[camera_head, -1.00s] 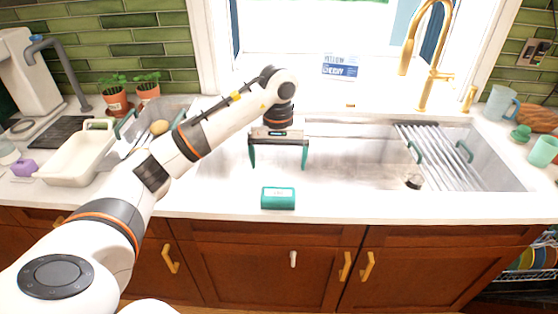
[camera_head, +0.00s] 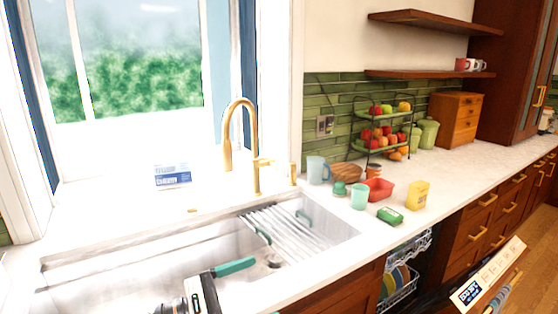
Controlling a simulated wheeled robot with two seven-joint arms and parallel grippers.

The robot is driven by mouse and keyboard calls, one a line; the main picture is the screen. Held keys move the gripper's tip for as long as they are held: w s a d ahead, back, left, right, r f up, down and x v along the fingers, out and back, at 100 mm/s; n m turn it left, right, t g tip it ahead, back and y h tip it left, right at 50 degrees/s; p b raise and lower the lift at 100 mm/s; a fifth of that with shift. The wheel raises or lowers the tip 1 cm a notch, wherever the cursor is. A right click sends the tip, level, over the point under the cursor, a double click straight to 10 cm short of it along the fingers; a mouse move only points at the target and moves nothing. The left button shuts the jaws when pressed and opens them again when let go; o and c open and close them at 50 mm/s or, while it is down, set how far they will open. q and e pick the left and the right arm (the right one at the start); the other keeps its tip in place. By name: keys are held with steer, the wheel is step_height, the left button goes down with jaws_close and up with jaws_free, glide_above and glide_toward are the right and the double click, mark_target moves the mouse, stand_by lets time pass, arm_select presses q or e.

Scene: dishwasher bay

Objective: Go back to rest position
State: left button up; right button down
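My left gripper (camera_head: 234,267) shows at the bottom of the head view, over the sink (camera_head: 110,285). One teal finger points right; the rest of the gripper is cut off by the lower edge, so its opening cannot be judged. I see nothing held at that finger. My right gripper is not in view.
A gold faucet (camera_head: 240,140) and a roll-up drying rack (camera_head: 278,232) are at the sink. Right of it stand a blue pitcher (camera_head: 317,170), a mint cup (camera_head: 359,196), a red container (camera_head: 377,189), a yellow box (camera_head: 417,195) and a fruit stand (camera_head: 388,118). Dishwasher racks (camera_head: 400,283) show below.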

arm_select(q)
steer(key=w+a+f+n+t+y, duration=0.1)
steer(key=a+n+t+y, duration=0.5)
steer(key=n, duration=0.8)
steer(key=w+a+f+n+t+y, duration=0.1)
steer(key=a+n+t+y, duration=0.45)
steer(key=n, duration=0.85)
steer(key=s+a+f+n+g+y, duration=0.2)
steer(key=s+a+f+n+y, duration=0.15)
steer(key=f+n, duration=0.3)
steer(key=s+a+f+n+g+y, duration=0.2)
steer(key=f+n+y, duration=0.3)
steer(key=f+n, duration=0.15)
steer(key=s+d+f+n+g+h, duration=0.1)
steer(key=s+f+n+g, duration=0.45)
steer(key=s, duration=0.45)
steer(key=s+d+f+n+g+h, duration=0.1)
steer(key=s+f+n+g, duration=0.3)
steer(key=s+f+g, duration=0.45)
step_height(320, 180, down, 24)
steer(key=s+t, duration=0.2)
steer(key=s, duration=0.1)
steer(key=s+a+f+m+g, duration=0.1)
steer(key=s+a+f, duration=0.2)
steer(key=s+f, duration=1.2)
steer(key=shift+f, duration=0.25)
